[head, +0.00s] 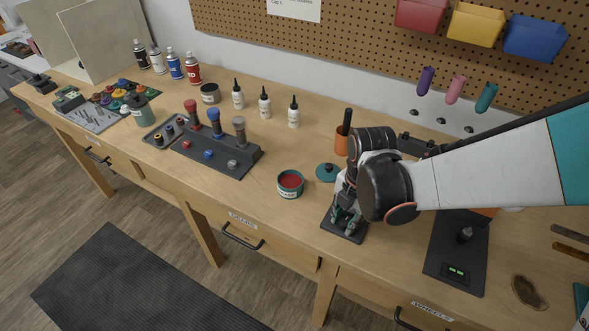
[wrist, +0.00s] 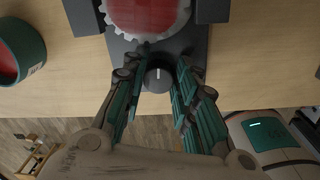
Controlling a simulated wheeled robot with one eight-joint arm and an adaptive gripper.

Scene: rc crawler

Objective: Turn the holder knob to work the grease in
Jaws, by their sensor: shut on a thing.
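The holder (head: 338,232) is a dark base near the bench's front edge, mostly hidden under my arm in the head view. In the wrist view the holder (wrist: 122,48) carries a pale toothed gear (wrist: 148,35) with a red middle, cut off by the top edge. The holder knob (wrist: 158,74) is dark with a white mark that points about straight up in the picture. My gripper (wrist: 159,82) has its fingers on both sides of the knob, shut on it. In the head view my gripper (head: 347,216) is low over the holder.
An open tub of red grease (head: 290,184) stands left of the holder, with a teal lid (head: 326,172) behind it. A dark rack with coloured-top tools (head: 217,155) is further left. A black device with green lights (head: 456,268) is to the right.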

